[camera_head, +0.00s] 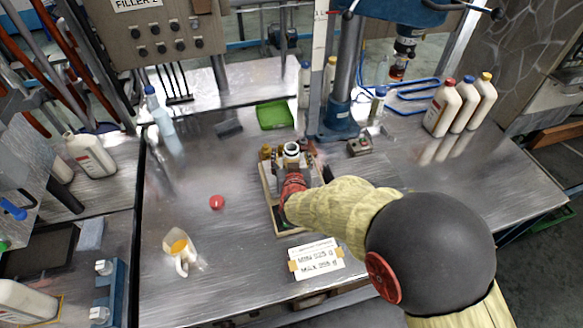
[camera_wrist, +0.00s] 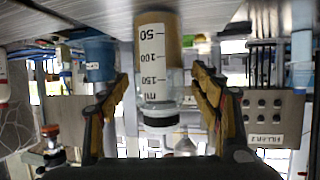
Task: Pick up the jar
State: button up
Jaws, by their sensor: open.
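The jar (camera_wrist: 157,85) is clear with printed measuring marks, brown in the part away from its mouth, with a white ring at its mouth. The wrist view shows it upside down. In the head view its white rim (camera_head: 291,149) shows at the far end of the tray; my gripper hides most of its body. My gripper (camera_head: 292,173) is just on the near side of it. In the wrist view the fingers (camera_wrist: 161,88) are apart, one on each side of the jar, with a gap visible on both sides. I cannot tell how deep the jar sits between them.
A wooden tray (camera_head: 271,214) surrounds the jar spot, with a small brass-capped container (camera_head: 266,152) left of the jar. A green tray (camera_head: 274,115) and drill-press column (camera_head: 338,110) stand behind. A red cap (camera_head: 217,202) and fallen jug (camera_head: 180,250) lie left. White bottles (camera_head: 443,107) stand right.

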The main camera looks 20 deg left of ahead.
jog(key=c, duration=0.3)
jog(key=c, duration=1)
